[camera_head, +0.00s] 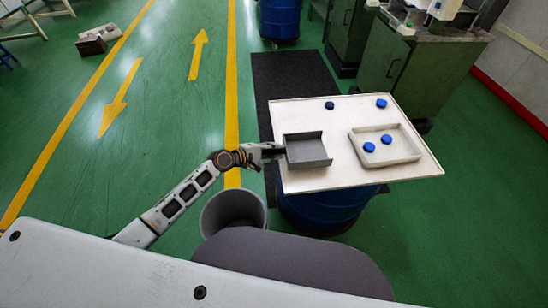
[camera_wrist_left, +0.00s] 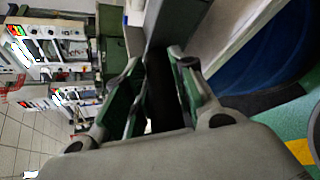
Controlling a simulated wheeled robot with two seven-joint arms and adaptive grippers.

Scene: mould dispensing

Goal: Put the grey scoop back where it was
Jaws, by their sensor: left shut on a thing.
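The grey scoop (camera_head: 307,152), an open box shape, is at the left side of the white board (camera_head: 345,182). It looks level, but I cannot tell whether it rests on the board or is just above it. My left gripper (camera_head: 279,151) comes in from the left and is shut on the scoop's handle. In the left wrist view the fingers of my left gripper (camera_wrist_left: 160,95) close around the dark handle, with the grey scoop (camera_wrist_left: 165,22) beyond them. My right gripper is not in view.
A pale tray (camera_head: 397,157) holds two blue round pieces (camera_head: 369,147) on the board's right. Two more blue pieces (camera_head: 329,105) lie near the far edge. A blue drum (camera_head: 325,212) stands beneath the board. A grey bin (camera_head: 232,209) is on the floor nearby.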

